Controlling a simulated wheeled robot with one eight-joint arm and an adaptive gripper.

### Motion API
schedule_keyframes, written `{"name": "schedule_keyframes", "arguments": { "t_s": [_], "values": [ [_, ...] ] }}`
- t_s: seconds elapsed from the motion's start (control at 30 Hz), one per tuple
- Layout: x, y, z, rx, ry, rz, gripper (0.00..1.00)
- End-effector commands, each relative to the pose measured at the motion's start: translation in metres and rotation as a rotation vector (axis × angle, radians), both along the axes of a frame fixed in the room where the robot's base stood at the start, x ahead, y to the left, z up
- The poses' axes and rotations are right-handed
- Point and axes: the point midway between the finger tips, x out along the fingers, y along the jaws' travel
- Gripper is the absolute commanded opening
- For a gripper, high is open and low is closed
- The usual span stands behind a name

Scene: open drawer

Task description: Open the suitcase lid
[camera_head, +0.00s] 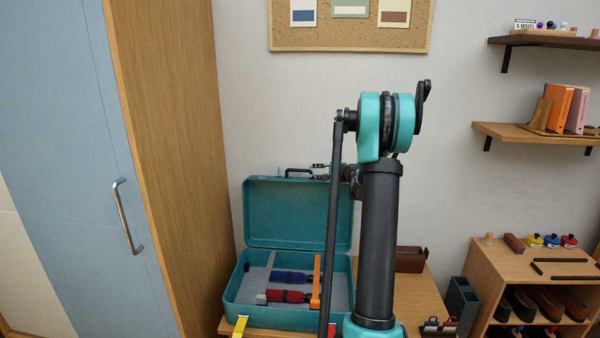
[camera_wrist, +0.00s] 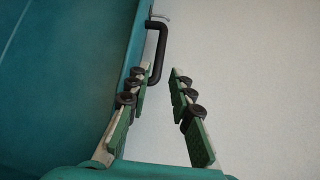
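The teal suitcase (camera_head: 272,317) lies on a wooden table, and its lid (camera_head: 290,213) stands up, leaning back near the wall. The lid's black handle (camera_head: 299,172) is at its top edge. In the wrist view the lid (camera_wrist: 62,75) fills the left side, with the handle (camera_wrist: 157,52) just beyond the fingertips. My gripper (camera_wrist: 161,75) is open, with bare wall showing between its fingers. Its left finger overlaps the lid's edge in the picture; whether it touches cannot be told. In the head view my arm hides part of the lid and most of the gripper.
Tools with red (camera_head: 286,296) and blue (camera_head: 291,277) grips lie inside the case. A blue cabinet door (camera_head: 80,150) stands at left. Shelves (camera_head: 535,132) and a wooden rack (camera_head: 500,260) are at right. A brown box (camera_head: 411,260) sits on the table.

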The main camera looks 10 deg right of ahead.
Motion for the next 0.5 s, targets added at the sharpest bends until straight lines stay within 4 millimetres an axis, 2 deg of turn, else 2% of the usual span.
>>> {"name": "schedule_keyframes", "arguments": {
  "t_s": [0.3, 0.5],
  "values": [
    [0.053, 0.030, -0.016, -0.002, 0.001, 0.002, 0.22],
    [0.076, 0.043, -0.023, -0.001, 0.000, 0.001, 0.22]
  ]
}}
